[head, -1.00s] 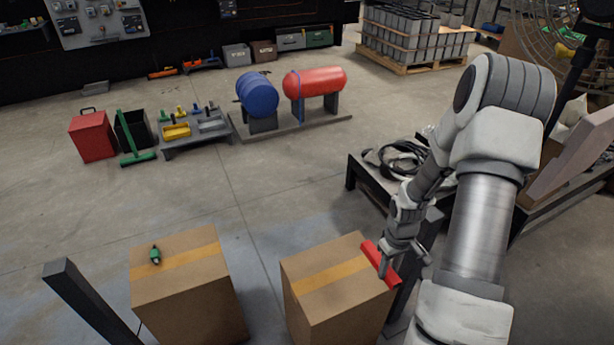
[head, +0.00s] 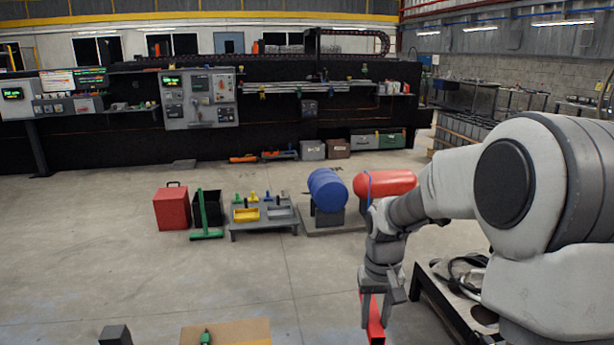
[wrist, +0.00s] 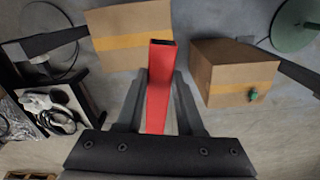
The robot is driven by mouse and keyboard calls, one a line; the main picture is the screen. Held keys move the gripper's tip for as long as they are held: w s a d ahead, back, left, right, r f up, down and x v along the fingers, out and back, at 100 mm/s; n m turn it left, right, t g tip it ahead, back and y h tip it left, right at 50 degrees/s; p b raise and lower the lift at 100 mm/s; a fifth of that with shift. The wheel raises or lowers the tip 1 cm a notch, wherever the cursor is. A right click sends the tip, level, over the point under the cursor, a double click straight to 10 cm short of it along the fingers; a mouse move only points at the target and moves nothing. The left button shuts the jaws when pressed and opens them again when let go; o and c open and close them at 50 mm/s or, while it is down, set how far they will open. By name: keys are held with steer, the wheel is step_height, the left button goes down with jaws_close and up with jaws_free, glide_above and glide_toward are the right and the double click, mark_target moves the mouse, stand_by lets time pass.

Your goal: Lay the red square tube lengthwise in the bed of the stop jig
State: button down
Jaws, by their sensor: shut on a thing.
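The red square tube (head: 375,322) hangs from my gripper (head: 378,292) at the lower right of the head view, pointing down. In the wrist view the tube (wrist: 159,85) lies between the two fingers of my gripper (wrist: 160,78), which is shut on it. Its open, dark end faces away from the wrist, past the fingertips. The tube is clear of the cardboard boxes in the head view. I cannot make out the stop jig in either view.
A cardboard box (head: 250,330) with a green item (head: 205,338) stands at the bottom. A black table (head: 430,300) with cables is close right of my gripper. Floor racks (head: 260,230) and a blue drum (head: 328,190) stand ahead. Floor at left is open.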

steer(key=shift+s+d+r+p, duration=0.15)
steer(key=shift+r+p, duration=0.75)
steer(key=shift+p, duration=1.1)
steer(key=shift+s+d+r+p, duration=0.1)
steer(key=shift+s+r+p, duration=0.15)
steer(key=shift+r+p, duration=1.15)
steer(key=p, duration=0.5)
steer(key=shift+s+r, duration=0.2)
steer(key=shift+s, duration=0.15)
steer(key=shift+s+a+r+p, duration=0.1)
steer(key=shift+s+r+p, duration=0.15)
steer(key=shift+p, duration=0.8)
steer(key=shift+f, duration=0.15)
